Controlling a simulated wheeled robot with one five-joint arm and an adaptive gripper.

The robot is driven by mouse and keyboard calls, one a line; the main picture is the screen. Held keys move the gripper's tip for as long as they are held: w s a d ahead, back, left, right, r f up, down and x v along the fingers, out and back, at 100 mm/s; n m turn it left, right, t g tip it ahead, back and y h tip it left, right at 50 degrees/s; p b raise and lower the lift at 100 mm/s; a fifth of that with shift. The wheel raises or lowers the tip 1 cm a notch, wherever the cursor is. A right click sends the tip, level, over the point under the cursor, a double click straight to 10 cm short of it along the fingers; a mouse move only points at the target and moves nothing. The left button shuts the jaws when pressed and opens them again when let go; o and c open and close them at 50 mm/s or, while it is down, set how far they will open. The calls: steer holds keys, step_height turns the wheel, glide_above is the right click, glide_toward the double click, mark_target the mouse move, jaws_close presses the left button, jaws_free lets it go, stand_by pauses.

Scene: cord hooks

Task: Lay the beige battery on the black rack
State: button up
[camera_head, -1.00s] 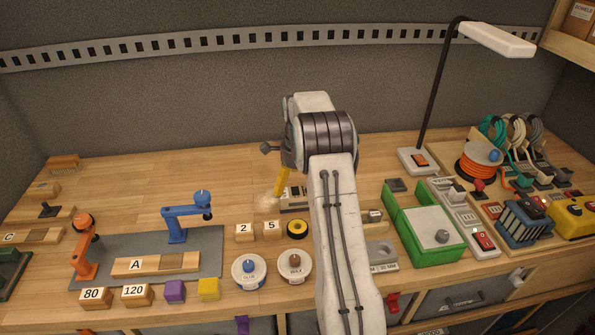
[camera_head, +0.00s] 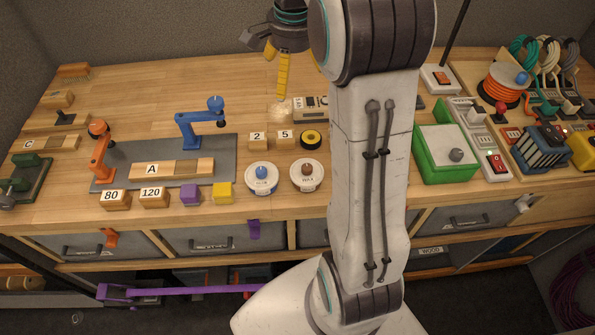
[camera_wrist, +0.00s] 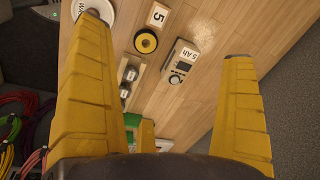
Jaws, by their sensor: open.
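The beige battery (camera_head: 309,107), a small boxy block, lies on the wooden bench right of the 2 and 5 blocks, partly hidden by my arm. I cannot clearly make out a black rack.
A yellow-black tape roll (camera_head: 310,139) and two round tins, one a white tin (camera_head: 261,178), lie in front of the battery. A green box (camera_head: 445,153) and a power strip (camera_head: 478,140) stand to the right.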

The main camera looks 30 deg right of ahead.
steer(key=s+a+f+n+t, duration=0.1)
steer(key=s+a+n, duration=0.6)
steer(key=s, duration=0.4)
steer(key=s+a+f+n+t, duration=0.1)
steer(key=s+a+n+t, duration=0.1)
steer(key=s+a+n, duration=0.55)
steer(key=w+d+r+n+g, duration=0.1)
steer(key=w+d+r+n, duration=0.3)
steer(key=w+d, duration=0.25)
steer(key=n+g+p, duration=0.1)
steer(key=n+g, duration=0.3)
steer(key=n, duration=0.5)
glide_above(312, 99)
step_height(312, 99, down, 16)
steer(key=shift+s+a+r, duration=0.1)
steer(key=shift+a+r, duration=0.05)
steer(key=shift+r, duration=0.1)
steer(key=shift+d+f+n+p, duration=0.15)
steer(key=shift+f, duration=0.35)
steer(key=shift+d+f+n+p, duration=0.1)
steer(key=shift+d+f+p, duration=0.05)
steer(key=shift+f, duration=0.3)
steer(key=shift+a+f+p, duration=0.15)
steer(key=shift+f+p, duration=0.85)
steer(key=shift+f, duration=2.15)
